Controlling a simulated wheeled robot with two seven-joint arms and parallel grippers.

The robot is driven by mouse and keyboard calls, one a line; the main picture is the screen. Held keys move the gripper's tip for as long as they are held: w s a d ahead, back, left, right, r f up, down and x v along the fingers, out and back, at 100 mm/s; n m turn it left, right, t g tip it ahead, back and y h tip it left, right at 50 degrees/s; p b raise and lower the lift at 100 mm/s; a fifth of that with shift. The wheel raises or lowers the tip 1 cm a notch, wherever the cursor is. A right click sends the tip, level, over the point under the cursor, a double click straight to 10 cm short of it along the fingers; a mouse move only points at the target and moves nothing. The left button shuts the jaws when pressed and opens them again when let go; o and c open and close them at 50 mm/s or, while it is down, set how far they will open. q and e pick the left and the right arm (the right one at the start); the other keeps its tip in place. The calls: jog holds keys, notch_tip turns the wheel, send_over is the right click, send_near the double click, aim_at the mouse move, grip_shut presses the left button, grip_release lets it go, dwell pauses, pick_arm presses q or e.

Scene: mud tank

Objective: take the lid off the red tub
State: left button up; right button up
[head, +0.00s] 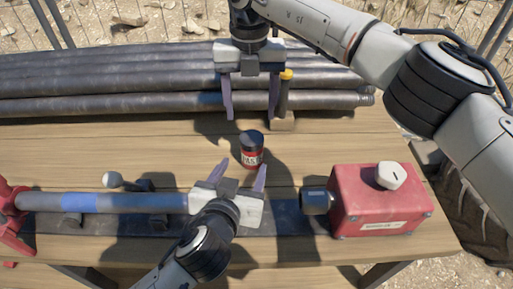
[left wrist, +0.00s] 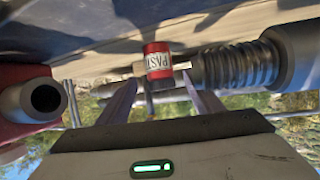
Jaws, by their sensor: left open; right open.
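The red tub (head: 251,156) stands upright on the wooden table near the middle, with its dark lid (head: 251,138) on top and a pale label on its side. It also shows in the left wrist view (left wrist: 157,64), beyond and between the finger lines. My left gripper (head: 242,170) is open and empty, low on the near side of the tub, its fingertips pointing toward it. My right gripper (head: 250,116) is open and empty, fingers pointing down, above and beyond the tub. I see neither gripper holding the tub or lid.
A stack of dark pipes (head: 150,80) lies along the back. A long rod with a blue band (head: 80,202) lies at the left, ending at a red fixture (head: 10,215). A red box (head: 378,205) with a white knob (head: 391,175) stands at the right. Open tabletop surrounds the tub.

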aim_at(248, 156)
pick_arm(q)
jog(key=x, duration=1)
jog(key=shift+w, duration=0.1)
pick_arm(e)
jog(key=shift+d, duration=0.1)
pick_arm(q)
jog(key=shift+c, duration=0.5)
jog(key=c, duration=1.4)
grip_shut()
pick_arm(e)
jog(key=m, duration=0.8)
pick_arm(q)
jog(key=shift+f, duration=0.1)
pick_arm(e)
jog(key=shift+f+m, duration=0.15)
jog(key=shift+m, duration=0.25)
jog(key=shift+f, duration=3.85)
